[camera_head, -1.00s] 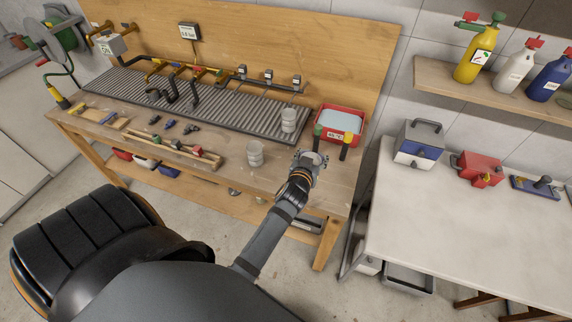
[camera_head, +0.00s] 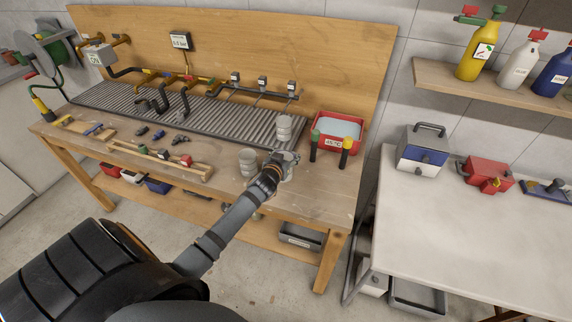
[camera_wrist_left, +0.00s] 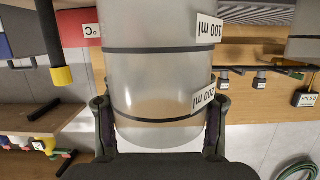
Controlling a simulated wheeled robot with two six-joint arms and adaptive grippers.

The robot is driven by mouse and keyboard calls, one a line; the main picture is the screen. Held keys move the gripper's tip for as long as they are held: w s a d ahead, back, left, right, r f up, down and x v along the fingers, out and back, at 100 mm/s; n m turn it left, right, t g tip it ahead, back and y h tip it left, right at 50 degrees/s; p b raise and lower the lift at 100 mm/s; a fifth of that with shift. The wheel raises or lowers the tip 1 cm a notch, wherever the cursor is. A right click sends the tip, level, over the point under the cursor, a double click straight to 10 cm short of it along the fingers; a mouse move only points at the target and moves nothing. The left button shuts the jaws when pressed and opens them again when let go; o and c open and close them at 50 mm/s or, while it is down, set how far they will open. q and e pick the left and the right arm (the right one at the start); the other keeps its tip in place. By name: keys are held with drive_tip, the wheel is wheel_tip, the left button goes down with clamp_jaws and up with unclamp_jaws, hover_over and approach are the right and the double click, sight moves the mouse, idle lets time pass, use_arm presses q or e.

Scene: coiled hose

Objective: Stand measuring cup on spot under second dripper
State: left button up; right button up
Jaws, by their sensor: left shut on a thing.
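My left gripper (camera_head: 283,160) is shut on a clear measuring cup (camera_wrist_left: 155,75), which fills the left wrist view. Its 100 ml and 200 ml labels appear upside down there, and the fingers grip both sides. In the head view the gripper mostly hides this cup, above the bench's front right part. A second measuring cup (camera_head: 248,162) stands on the bench just left of the gripper. A third (camera_head: 284,128) stands on the ribbed drip tray (camera_head: 205,128) behind it. The second dripper (camera_head: 262,84) is the middle of three above the tray. My right gripper is not in view.
A red water bin (camera_head: 338,132) with two handled tools stands right of the tray. A wooden rack (camera_head: 160,159) and several small fittings lie on the bench (camera_head: 215,176) to the left. A white side table (camera_head: 470,235) stands to the right.

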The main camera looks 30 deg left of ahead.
use_arm(q)
drive_tip(key=f+b, duration=0.2)
drive_tip(key=f, duration=0.1)
drive_tip(key=f+b, duration=0.1)
drive_tip(key=shift+w+a+f+b, duration=0.15)
drive_tip(key=shift+a+b, duration=0.15)
drive_tip(key=shift+r, duration=0.2)
drive_tip(key=shift+f, duration=0.15)
drive_tip(key=o, duration=1.5)
drive_tip(key=shift+c, duration=0.2)
drive_tip(key=shift+s+r+p, duration=0.2)
drive_tip(key=shift+p, duration=0.1)
drive_tip(key=v, duration=1.1)
drive_tip(key=shift+s+r+b, duration=0.2)
drive_tip(key=shift+s+b, duration=0.1)
